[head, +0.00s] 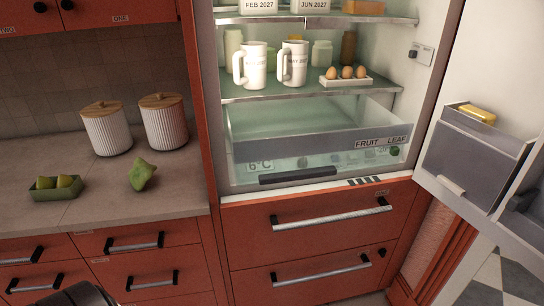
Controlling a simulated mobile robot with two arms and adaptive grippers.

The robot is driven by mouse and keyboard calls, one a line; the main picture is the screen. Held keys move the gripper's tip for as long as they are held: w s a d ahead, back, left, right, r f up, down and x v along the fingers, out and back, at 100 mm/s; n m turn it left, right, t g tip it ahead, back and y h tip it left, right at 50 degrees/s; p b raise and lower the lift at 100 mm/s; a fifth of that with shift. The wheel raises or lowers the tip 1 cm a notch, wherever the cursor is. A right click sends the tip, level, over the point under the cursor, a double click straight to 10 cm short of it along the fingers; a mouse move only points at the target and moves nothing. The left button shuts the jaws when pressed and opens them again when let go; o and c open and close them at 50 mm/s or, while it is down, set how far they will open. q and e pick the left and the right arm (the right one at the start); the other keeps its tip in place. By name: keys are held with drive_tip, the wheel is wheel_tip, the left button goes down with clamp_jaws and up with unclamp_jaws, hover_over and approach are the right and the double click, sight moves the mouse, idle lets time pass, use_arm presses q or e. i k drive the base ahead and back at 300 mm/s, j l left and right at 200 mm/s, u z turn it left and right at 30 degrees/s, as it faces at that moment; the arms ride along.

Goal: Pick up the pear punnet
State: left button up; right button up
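The pear punnet (57,194) is a small dark green tray holding yellow-green pears (65,181). It sits on the grey counter at the left, near the counter's front edge. A dark rounded part, apparently of my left gripper (78,296), shows at the bottom left edge, below and apart from the punnet. Its fingertips are cut off by the frame, so I cannot tell whether it is open or shut. My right gripper is not in view.
A green lumpy fruit or vegetable (142,175) lies right of the punnet. Two ribbed canisters (106,130) with wooden lids stand behind. The open fridge has a drawer (310,140), jugs (250,65) and eggs (346,73). Its door (480,150) stands open at right.

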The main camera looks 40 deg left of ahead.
sight(62, 186)
drive_tip(key=u, duration=2.65)
drive_tip(key=i+j, duration=0.2)
drive_tip(key=i+u, duration=0.05)
drive_tip(key=i, duration=0.05)
